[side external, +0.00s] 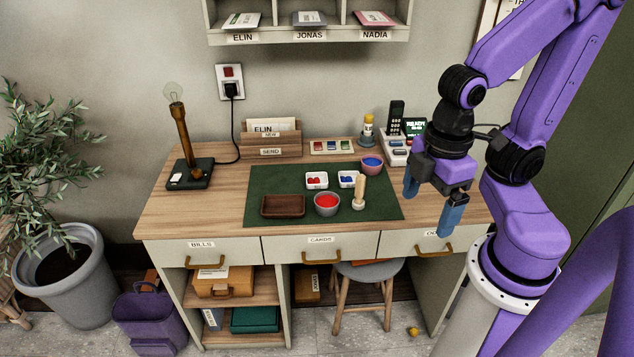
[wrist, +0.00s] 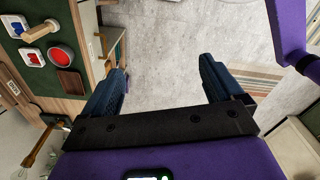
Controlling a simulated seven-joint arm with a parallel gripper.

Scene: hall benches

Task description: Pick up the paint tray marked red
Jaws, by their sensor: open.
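A small white tray with red in it (side external: 317,186) sits on the green mat (side external: 268,184) on the desk. It appears in the wrist view (wrist: 31,57) at the left edge; any marking on it is too small to read. Next to it is a similar white tray with blue in it (side external: 347,186). A grey bowl of red (side external: 327,206) stands just in front of them. My gripper (side external: 432,200) is open and empty above the desk's right end, well right of the trays. In the wrist view, bare floor shows between its fingers (wrist: 163,75).
On the mat are a brown wooden tray (side external: 282,206), a wooden-handled stamp (side external: 359,192) and a bowl of blue (side external: 371,165). A phone and card terminal (side external: 397,150) stand at the back right. A lamp (side external: 184,140) stands at the left.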

